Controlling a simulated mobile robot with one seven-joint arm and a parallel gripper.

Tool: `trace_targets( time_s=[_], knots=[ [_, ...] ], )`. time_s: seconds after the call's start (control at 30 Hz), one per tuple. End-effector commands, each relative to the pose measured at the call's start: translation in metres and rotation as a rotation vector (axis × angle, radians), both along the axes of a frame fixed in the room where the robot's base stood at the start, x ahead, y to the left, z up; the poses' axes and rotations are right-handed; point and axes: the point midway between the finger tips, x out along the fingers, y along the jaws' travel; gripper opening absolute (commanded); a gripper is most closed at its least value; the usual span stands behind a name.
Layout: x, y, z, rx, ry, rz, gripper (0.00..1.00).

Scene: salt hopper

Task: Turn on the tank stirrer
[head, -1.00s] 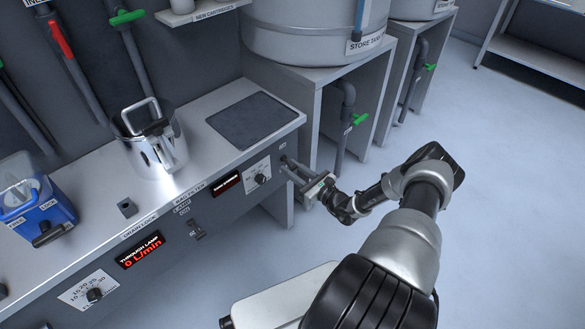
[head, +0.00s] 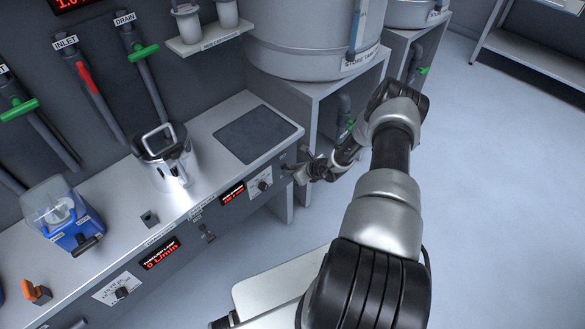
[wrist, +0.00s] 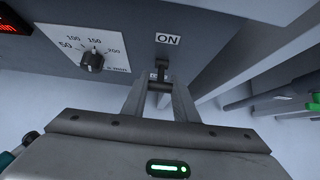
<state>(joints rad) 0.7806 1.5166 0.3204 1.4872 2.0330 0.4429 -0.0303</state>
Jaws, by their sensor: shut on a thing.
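A small dark toggle switch (wrist: 162,68) is on the grey front panel at the right end of the bench, just below a white "ON" label (wrist: 167,39). My gripper (wrist: 160,88) is at this switch, its two fingers closed around the lever from both sides. The lever's upper part shows above the fingertips; its lower part and a small label behind are partly hidden. I cannot tell for sure whether it is up or down. In the head view my gripper (head: 297,175) meets the panel's right end, and the switch is too small to make out.
A dial (wrist: 92,61) marked 50 to 200 is left of the switch, with a red display (head: 232,192) beside it. A steel jug (head: 167,158) and a blue device (head: 62,215) stand on the bench. The store tank (head: 305,40) is behind. Open floor lies right.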

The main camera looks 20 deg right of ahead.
Motion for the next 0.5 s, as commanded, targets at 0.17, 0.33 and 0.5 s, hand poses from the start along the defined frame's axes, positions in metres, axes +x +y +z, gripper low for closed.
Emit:
trace_targets(
  time_s=[0.17,0.33,0.5],
  knots=[
    [0.0012,0.0003,0.004,-0.026,0.064,0.002,0.04],
    [0.0008,0.0001,0.0037,-0.035,0.097,0.0,0.04],
    [0.0007,0.0004,0.0035,-0.038,0.106,-0.001,0.04]
  ],
)
